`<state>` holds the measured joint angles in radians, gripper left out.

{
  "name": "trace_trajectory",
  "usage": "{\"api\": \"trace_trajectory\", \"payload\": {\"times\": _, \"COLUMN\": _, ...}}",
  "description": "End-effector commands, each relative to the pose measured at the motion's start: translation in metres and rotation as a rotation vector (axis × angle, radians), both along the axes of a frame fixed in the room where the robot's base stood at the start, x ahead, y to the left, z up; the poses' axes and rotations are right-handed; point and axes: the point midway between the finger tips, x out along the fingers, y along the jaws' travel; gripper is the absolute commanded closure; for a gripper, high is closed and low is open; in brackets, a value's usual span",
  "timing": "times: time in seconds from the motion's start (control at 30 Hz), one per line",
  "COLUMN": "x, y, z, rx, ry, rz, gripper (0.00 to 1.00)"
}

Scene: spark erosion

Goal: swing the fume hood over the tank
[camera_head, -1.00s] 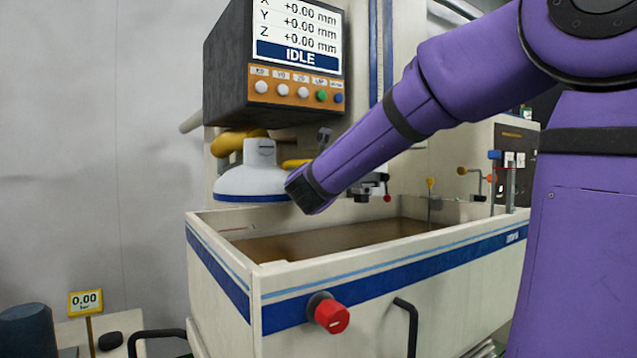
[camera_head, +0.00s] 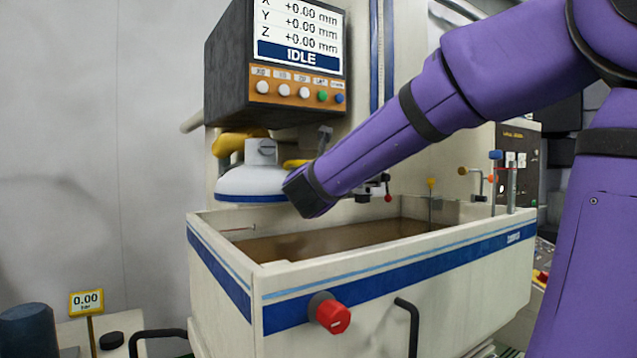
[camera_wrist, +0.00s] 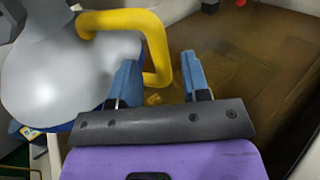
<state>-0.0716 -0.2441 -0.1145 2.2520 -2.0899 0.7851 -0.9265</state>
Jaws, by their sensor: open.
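The fume hood (camera_head: 252,184) is a white dome with a blue rim, at the tank's left back corner. In the wrist view the hood (camera_wrist: 60,75) fills the left side, and its yellow bar handle (camera_wrist: 157,40) bends down toward my fingers. My gripper (camera_wrist: 160,62) is open, its two blue fingers on either side of the handle's lower bend in the picture. I cannot tell whether they touch it. In the head view my wrist hides the fingers, just right of the hood. The tank (camera_head: 390,275) is a cream, blue-striped open box with brown liquid inside.
A dark control box (camera_head: 270,65) with an IDLE screen hangs above the hood. A red knob (camera_head: 332,315) and a black handle (camera_head: 408,325) stick out from the tank front. Thin rods (camera_head: 495,180) stand at the tank's right end.

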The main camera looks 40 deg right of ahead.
Motion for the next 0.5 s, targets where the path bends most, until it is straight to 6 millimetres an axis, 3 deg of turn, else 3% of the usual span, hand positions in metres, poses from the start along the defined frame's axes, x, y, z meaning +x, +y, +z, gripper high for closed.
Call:
{"api": "trace_trajectory", "payload": {"times": 0.2, "x": -0.033, "y": 0.027, "z": 0.001, "rx": 0.000, "ry": -0.003, "rz": 0.001, "gripper": 0.57}}
{"api": "trace_trajectory", "payload": {"times": 0.5, "x": -0.057, "y": 0.047, "z": 0.000, "rx": 0.000, "ry": -0.001, "rz": -0.001, "gripper": 0.57}}
